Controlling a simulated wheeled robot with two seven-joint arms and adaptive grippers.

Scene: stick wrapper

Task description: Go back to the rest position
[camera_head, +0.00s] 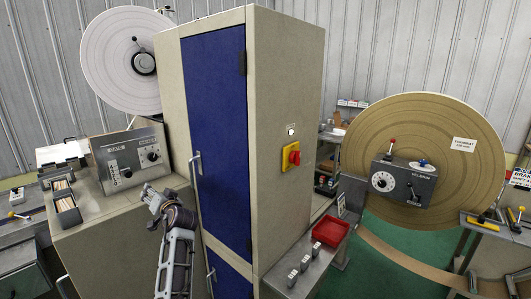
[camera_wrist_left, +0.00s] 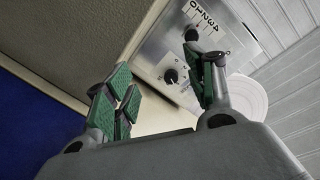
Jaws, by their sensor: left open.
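My right gripper does not show in either view.
The tall beige cabinet (camera_head: 287,90) has a red-and-yellow switch (camera_head: 291,156). A white reel (camera_head: 115,60) stands behind the panel. At right are a large brown reel (camera_head: 425,125) and a red tray (camera_head: 330,232) on a grey bench. Green floor (camera_head: 385,262) shows between the machines.

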